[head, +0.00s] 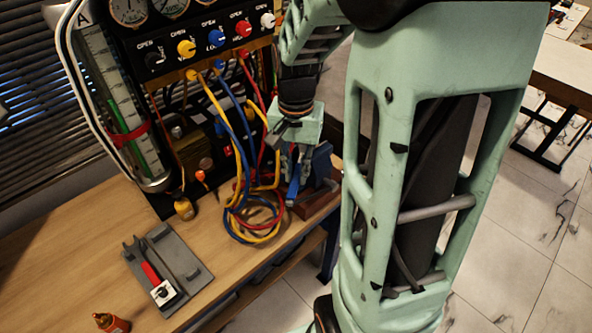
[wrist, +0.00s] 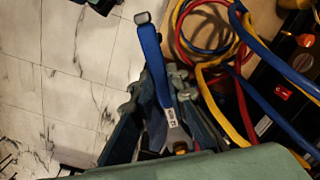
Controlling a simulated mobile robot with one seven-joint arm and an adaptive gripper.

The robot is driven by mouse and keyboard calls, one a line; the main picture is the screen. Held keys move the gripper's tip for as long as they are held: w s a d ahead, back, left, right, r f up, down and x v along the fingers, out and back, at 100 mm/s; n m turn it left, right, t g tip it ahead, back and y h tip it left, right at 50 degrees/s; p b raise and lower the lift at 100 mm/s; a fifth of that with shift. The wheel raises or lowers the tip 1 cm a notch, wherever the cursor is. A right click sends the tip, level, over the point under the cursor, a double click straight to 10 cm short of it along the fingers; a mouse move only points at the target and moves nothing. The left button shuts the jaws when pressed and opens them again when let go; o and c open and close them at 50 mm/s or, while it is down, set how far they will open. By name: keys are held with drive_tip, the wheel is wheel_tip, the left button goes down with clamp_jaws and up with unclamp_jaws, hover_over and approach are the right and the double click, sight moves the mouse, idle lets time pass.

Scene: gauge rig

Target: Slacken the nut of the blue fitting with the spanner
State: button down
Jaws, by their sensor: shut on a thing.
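My gripper (head: 291,183) hangs over the right end of the bench, in front of the rig. In the wrist view, its fingers (wrist: 156,92) are shut on the blue-handled spanner (wrist: 149,58). The spanner's silver open end points back toward my palm, and a small brass-coloured piece shows at its mouth; I cannot tell whether they touch. In the head view the spanner is mostly hidden by my gripper. The blue hose (head: 232,103) runs down from the panel below the blue knob (head: 216,38). I cannot make out the nut of the blue fitting clearly.
The left of the bench is clear.

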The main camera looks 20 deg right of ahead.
drive_tip(key=shift+w+d, duration=0.65)
drive_tip(key=shift+w, duration=0.2)
idle(0.3)
drive_tip(key=c, duration=2.6)
unclamp_jaws()
clamp_jaws()
drive_tip(key=shift+s+d+n, duration=0.35)
drive_tip(key=shift+d+n, duration=0.3)
drive_tip(key=shift+s+d+n, duration=0.3)
drive_tip(key=shift+d+n, duration=0.3)
drive_tip(key=shift+n, duration=0.05)
drive_tip(key=shift+s+d+n, duration=0.25)
drive_tip(key=shift+d+n, duration=0.45)
drive_tip(key=shift+d, duration=0.05)
drive_tip(key=shift+s+d+n, duration=0.2)
drive_tip(key=shift+d+n, duration=0.6)
drive_tip(key=shift+d, duration=0.1)
